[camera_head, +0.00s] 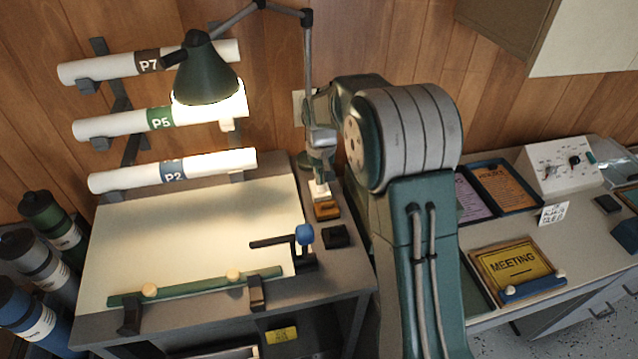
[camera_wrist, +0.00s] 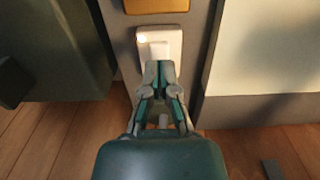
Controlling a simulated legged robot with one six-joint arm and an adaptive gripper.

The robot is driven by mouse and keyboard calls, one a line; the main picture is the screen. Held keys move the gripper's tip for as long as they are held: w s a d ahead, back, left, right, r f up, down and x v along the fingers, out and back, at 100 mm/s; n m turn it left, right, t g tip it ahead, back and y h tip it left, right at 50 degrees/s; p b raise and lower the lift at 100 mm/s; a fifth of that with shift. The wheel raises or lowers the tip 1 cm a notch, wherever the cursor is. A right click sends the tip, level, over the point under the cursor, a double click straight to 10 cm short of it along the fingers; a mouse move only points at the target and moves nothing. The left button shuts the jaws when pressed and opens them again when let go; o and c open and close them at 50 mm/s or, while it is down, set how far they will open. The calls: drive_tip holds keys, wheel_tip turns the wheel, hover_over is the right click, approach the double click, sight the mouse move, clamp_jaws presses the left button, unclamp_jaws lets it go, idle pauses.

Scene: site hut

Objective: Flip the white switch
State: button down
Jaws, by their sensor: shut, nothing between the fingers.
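The white switch (camera_head: 322,193) sits on the grey strip of desk just right of the drawing board, behind an orange-topped block (camera_head: 327,210). In the wrist view the switch (camera_wrist: 172,40) is a pale plate with a raised white piece in its middle. My gripper (camera_head: 320,182) points down at it from above. In the wrist view my gripper (camera_wrist: 158,66) is shut and empty, its fingertips overlapping the lower part of the switch. The fingertips hide that part, and I cannot tell whether they touch it.
A green desk lamp (camera_head: 205,75) hangs over the drawing board (camera_head: 190,235), left of my arm. A blue-knobbed clamp (camera_head: 304,236) and a small black block (camera_head: 335,237) stand nearer the front.

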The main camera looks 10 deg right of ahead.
sight(321, 189)
drive_tip(key=shift+r, duration=2.65)
drive_tip(key=shift+s+r, duration=0.15)
drive_tip(key=shift+r, duration=0.05)
drive_tip(key=s+r+t, duration=0.1)
drive_tip(key=s+r, duration=0.6)
drive_tip(key=s+r+t, duration=0.2)
drive_tip(key=s, duration=1)
drive_tip(key=s+r+t, duration=0.1)
drive_tip(key=s+t, duration=0.1)
drive_tip(key=s, duration=1)
drive_tip(key=shift+r+t, duration=0.3)
drive_tip(key=shift+r, duration=0.1)
